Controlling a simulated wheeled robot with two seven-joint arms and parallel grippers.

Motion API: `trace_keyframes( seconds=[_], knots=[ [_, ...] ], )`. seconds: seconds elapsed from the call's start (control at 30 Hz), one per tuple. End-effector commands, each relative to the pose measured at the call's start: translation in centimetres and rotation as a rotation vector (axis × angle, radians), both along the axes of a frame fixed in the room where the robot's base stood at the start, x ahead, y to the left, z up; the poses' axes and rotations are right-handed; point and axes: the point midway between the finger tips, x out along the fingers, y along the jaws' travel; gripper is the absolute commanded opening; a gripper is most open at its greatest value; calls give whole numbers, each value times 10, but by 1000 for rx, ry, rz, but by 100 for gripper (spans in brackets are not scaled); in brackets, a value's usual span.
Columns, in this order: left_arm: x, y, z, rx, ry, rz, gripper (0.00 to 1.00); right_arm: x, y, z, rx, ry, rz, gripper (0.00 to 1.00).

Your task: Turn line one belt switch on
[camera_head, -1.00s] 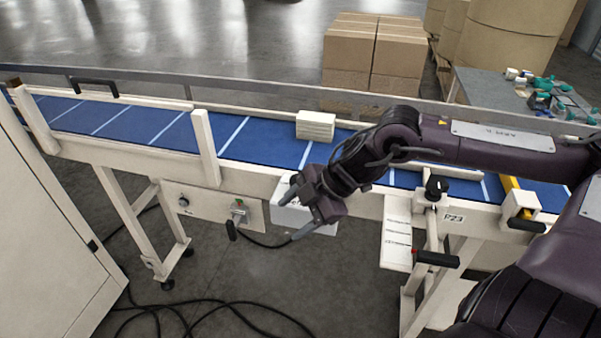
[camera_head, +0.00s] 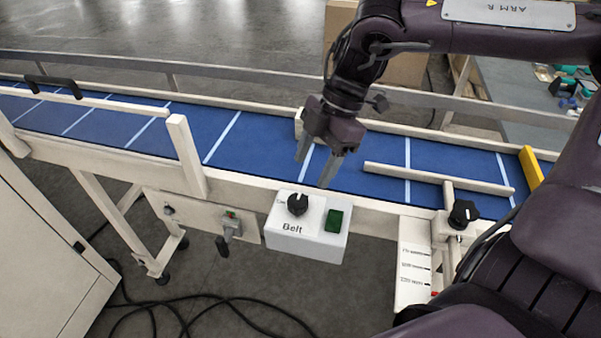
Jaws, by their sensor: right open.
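A white control box (camera_head: 285,239) labelled "Belt" is mounted on the near side of the conveyor. It carries a black rotary switch knob (camera_head: 297,204) at its upper left and a dark green square button or lamp (camera_head: 333,221) at its right. My right gripper (camera_head: 317,171) points down over the blue belt (camera_head: 235,150), above and behind the box, apart from the knob. Its two fingers are spread and nothing is between them. The knob's exact setting is too small to read. My left gripper is not in view.
A panel (camera_head: 190,214) with a small knob and a lever switch (camera_head: 230,226) sits left of the box. A bracket with a black knob (camera_head: 463,213) and a scale plate (camera_head: 413,268) stand to the right. Cables (camera_head: 215,300) lie on the floor. A white cabinet (camera_head: 45,255) is at left.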

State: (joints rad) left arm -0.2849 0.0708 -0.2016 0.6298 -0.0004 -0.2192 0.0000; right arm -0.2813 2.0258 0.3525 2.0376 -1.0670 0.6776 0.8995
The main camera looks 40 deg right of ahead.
Motion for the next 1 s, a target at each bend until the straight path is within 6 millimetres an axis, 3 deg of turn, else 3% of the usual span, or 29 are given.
trace_keyframes(
  seconds=[0.43, 0.7, 0.83, 1.0],
  knots=[
    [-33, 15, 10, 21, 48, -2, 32, 0, 21, -51, -1, 6, 0, 60],
    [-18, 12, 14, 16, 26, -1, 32, 1, 29, -70, -1, 2, 1, 60],
    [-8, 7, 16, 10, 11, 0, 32, 2, 30, -71, -1, 0, 0, 60],
    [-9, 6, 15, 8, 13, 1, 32, 2, 30, -71, -1, 0, 0, 60]
  ],
)
